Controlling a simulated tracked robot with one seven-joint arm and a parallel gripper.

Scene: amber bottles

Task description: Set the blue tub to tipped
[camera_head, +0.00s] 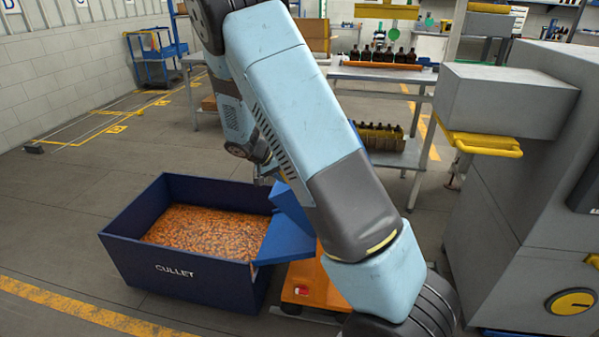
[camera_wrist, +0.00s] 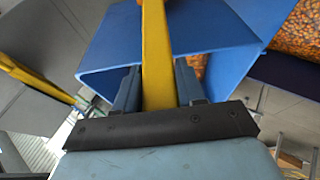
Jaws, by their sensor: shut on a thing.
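The blue tub (camera_head: 287,240) is mostly hidden behind my arm in the head view. Its visible part slants at the right wall of the dark blue bin marked CULLET (camera_head: 205,275). In the wrist view the tub (camera_wrist: 225,38) fills the upper middle. A yellow bar (camera_wrist: 156,45), which looks like the tub's handle, runs between the fingers. My gripper (camera_wrist: 157,88) is shut on this bar. The head view hides my gripper behind the arm.
Orange-brown cullet (camera_head: 208,232) lies in the bin. An orange trolley (camera_head: 310,285) stands under the tub, beside the bin. A grey machine (camera_head: 510,200) with yellow handles is close on the right. Dark bottles (camera_head: 385,54) stand on a table behind. Floor at left is clear.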

